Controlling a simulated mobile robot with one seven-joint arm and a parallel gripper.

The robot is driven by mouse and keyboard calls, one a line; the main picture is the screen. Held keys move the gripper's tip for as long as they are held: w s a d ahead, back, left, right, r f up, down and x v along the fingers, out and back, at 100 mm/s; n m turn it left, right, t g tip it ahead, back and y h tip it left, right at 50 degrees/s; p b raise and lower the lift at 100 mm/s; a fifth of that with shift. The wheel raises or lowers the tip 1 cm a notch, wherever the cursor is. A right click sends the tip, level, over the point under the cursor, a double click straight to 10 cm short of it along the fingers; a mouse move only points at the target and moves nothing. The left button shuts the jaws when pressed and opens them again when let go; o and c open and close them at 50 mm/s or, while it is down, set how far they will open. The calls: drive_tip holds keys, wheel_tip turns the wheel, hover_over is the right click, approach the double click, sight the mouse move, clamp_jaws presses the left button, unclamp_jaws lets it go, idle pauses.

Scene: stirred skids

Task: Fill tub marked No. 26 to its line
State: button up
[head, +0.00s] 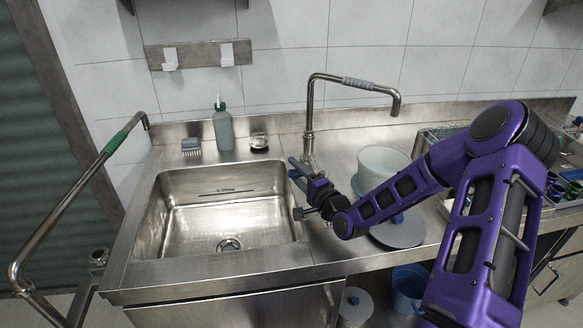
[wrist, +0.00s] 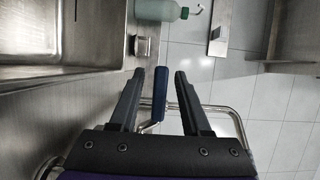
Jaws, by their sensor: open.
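A whitish round tub (head: 383,160) stands on the counter right of the sink, partly hidden by my arm; I can read no number or fill line on it. A tall tap (head: 310,120) with a grey sleeve rises behind the sink, its spout turned right above the tub's area. No water shows at its mouth. My gripper (head: 297,171) is open near the tap's base. In the wrist view, a blue tap lever (wrist: 159,94) appears between the open fingers of my gripper (wrist: 169,75), with no clear contact. The tap's chrome pipe (wrist: 236,119) shows at the right.
The steel sink (head: 225,215) is empty. A grey disc (head: 400,233) lies under my arm. A green-sleeved pipe (head: 115,143) rises at left; a blue bucket (head: 408,281) sits below.

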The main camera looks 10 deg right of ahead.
drive_tip(key=shift+x, duration=1.1)
drive_tip(key=shift+d, duration=0.1)
clamp_jaws()
idle(0.6)
